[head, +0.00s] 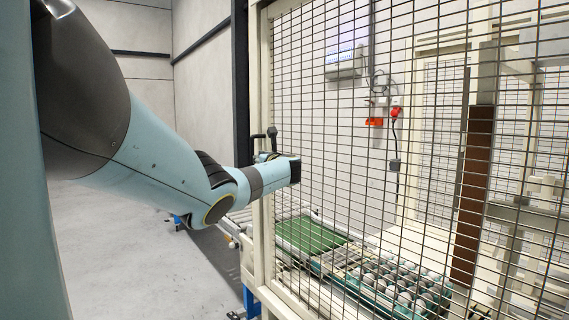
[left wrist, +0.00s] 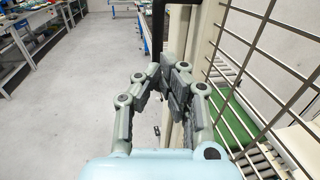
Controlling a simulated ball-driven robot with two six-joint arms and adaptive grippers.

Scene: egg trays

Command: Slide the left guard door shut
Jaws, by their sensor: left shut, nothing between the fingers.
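The guard door is a wire mesh panel in a cream frame (head: 262,90), upright at the centre and right of the head view. Its mesh (left wrist: 262,50) fills the right side of the left wrist view. A black handle (head: 272,136) stands on the frame post in the head view. A dark upright bar (left wrist: 158,28) shows just beyond the fingers in the left wrist view. My left gripper (left wrist: 167,78) is shut and empty, right beside the cream post; I cannot tell whether it touches it. In the head view my wrist mostly hides the fingers. My right gripper is out of view.
Behind the mesh are a green belt (head: 308,235) and a tray of eggs (head: 395,284). A brown panel (head: 473,195) stands further right. Workbenches (left wrist: 38,30) line the far left in the left wrist view. The grey floor (head: 135,255) left of the door is clear.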

